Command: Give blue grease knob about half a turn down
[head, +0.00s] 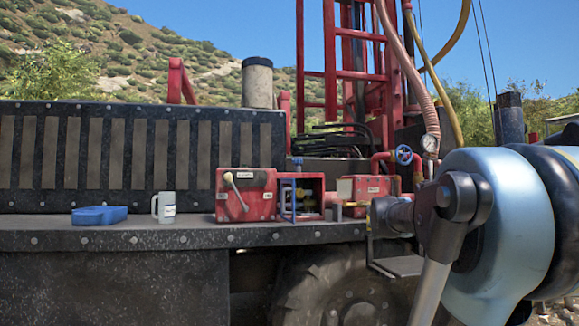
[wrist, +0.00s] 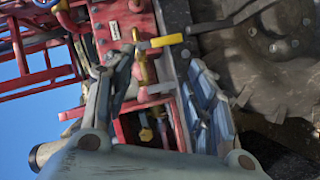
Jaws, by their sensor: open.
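A small blue knob (head: 298,163) stands on top of the open-fronted red box (head: 315,184) in the head view; it looks like the grease knob. I cannot make it out in the wrist view, where a finger may hide it. My gripper (wrist: 152,72) is open and empty in the wrist view, its fingers apart in front of the red boxes. Brass fittings show between and beyond the fingers. No contact is visible. In the head view my arm fills the right side and the fingertips cannot be made out.
A blue handwheel (head: 404,154) sits on red piping near a gauge (head: 430,144). A red box with a lever (head: 246,195), a white mug (head: 164,207) and a blue case (head: 99,215) stand on the dark deck (head: 150,236). A yellow handle (wrist: 167,41) juts out near the fingers.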

